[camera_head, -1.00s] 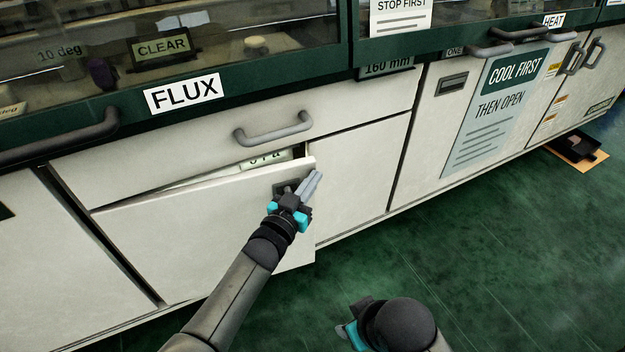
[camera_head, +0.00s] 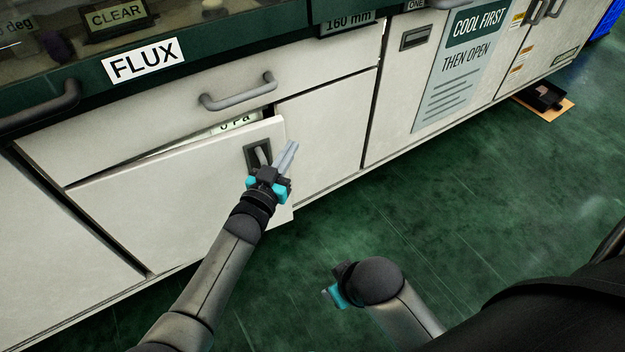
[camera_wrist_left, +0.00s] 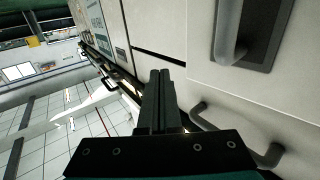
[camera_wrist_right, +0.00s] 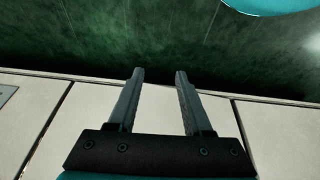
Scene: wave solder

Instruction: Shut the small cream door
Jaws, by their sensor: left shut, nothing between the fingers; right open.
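The small cream door (camera_head: 170,200) stands ajar below the FLUX label, hinged on its left, its right edge swung out from the cabinet. A dark recessed plate with a grey handle (camera_head: 259,154) is near its upper right corner. My left gripper (camera_head: 287,157) is shut and empty, at the door's free edge just right of the handle; I cannot tell whether it touches. In the left wrist view the shut fingers (camera_wrist_left: 160,100) lie left of the door's handle (camera_wrist_left: 230,35). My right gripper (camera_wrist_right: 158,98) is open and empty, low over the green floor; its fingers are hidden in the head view.
A drawer with a grey bar handle (camera_head: 238,95) is above the door. A cream panel (camera_head: 325,130) lies right of the opening, then a door with a COOL FIRST sign (camera_head: 462,60). The green floor (camera_head: 450,200) in front is clear. A dark object sits on a tan board (camera_head: 543,100) further right.

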